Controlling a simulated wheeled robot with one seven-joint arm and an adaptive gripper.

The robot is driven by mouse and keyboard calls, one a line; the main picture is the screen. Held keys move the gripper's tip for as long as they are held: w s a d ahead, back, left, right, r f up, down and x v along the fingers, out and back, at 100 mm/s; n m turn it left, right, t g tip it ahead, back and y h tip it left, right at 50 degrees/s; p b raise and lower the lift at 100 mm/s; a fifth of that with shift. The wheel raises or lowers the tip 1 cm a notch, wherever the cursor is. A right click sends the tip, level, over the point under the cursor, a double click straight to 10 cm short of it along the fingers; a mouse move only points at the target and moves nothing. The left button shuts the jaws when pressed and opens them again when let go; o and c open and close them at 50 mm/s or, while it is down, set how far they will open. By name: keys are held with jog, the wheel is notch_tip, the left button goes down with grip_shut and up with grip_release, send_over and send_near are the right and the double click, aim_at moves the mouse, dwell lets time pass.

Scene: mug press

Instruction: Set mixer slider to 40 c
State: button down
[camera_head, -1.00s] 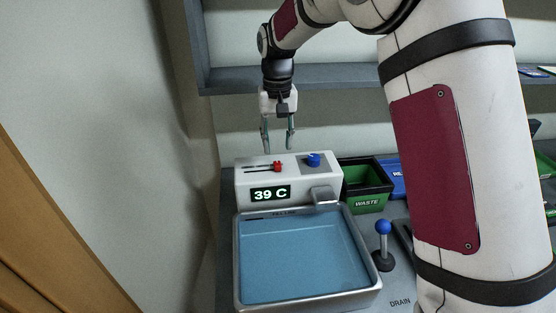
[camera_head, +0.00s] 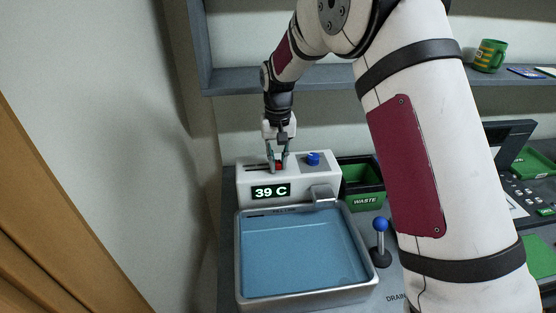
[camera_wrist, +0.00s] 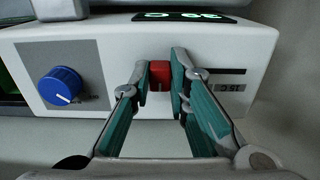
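The mixer is a white box (camera_head: 250,202) with a lit display (camera_head: 271,192) reading 39 C. Its red slider knob (camera_wrist: 160,75) sits in a dark slot on top. My gripper (camera_head: 278,168) reaches down onto the knob from above. In the wrist view my gripper (camera_wrist: 160,85) has one finger on each side of the red knob, both seeming to touch it. The display (camera_wrist: 184,16) shows upside down there. The knob is partly hidden by the fingers in the head view.
A blue dial (camera_head: 313,159) is on the mixer's top, right of the slider. A basin of water (camera_head: 300,255) lies in front. A green waste bin (camera_head: 362,190) and a blue-topped drain lever (camera_head: 380,235) stand to the right. A shelf (camera_head: 235,80) runs behind.

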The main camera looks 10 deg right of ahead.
aim_at(264, 170)
jog(key=shift+a+b, duration=0.55)
jog(key=shift+a, duration=1.45)
jog(key=c, duration=1.5)
grip_release()
notch_tip(264, 170, up, 12)
